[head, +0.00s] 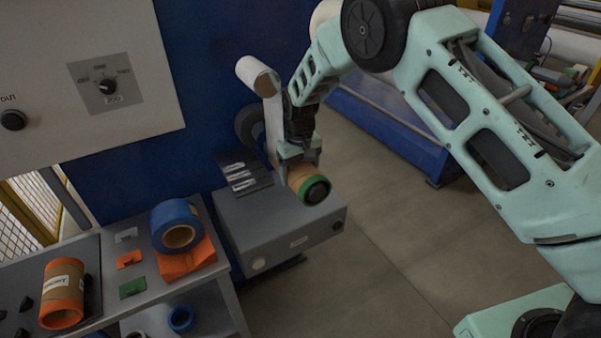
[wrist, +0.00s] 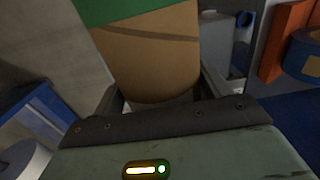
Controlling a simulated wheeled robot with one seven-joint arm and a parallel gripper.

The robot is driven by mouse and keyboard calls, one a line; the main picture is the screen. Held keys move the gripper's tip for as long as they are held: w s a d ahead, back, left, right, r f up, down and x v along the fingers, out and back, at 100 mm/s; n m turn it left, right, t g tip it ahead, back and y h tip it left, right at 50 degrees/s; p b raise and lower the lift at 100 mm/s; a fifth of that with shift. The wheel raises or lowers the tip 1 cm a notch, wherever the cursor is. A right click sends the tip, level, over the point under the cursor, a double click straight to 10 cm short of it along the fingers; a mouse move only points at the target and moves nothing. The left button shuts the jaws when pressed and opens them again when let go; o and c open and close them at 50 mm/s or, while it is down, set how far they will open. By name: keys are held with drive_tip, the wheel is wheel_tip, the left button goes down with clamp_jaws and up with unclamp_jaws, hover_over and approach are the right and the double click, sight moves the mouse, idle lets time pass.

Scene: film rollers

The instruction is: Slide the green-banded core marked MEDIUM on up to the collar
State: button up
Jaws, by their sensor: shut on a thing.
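The green-banded core (head: 303,177) is a brown tube with a green band around its near end. It lies tilted above the grey machine box, with a dark round centre at its open end. I cannot tell whether that is a shaft inside it or shadow. My gripper (head: 301,158) is shut on the core from above, its fingers on either side. In the wrist view the core (wrist: 150,55) fills the space between the fingers, green band at the top. The MEDIUM marking does not show. The collar cannot be made out.
The grey machine box (head: 290,225) stands below the core. At left, a bench carries an orange-banded core marked SHORT (head: 63,292) and a blue roll (head: 176,226) on an orange block (head: 188,262). A white roll (head: 257,76) is behind my gripper. Open floor lies at right.

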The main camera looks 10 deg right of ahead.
drive_tip(key=shift+w+a+b, duration=0.2)
drive_tip(key=shift+w, duration=0.55)
drive_tip(key=shift+w+a+b, duration=0.15)
drive_tip(key=shift+w+a, duration=0.05)
drive_tip(key=shift+w, duration=0.5)
drive_tip(key=shift+w+a+b, duration=0.3)
drive_tip(key=shift+w, duration=0.6)
drive_tip(key=shift+w+a, duration=0.15)
drive_tip(key=shift+w, duration=0.25)
drive_tip(key=o, duration=1.2)
drive_tip(key=shift+o, duration=0.2)
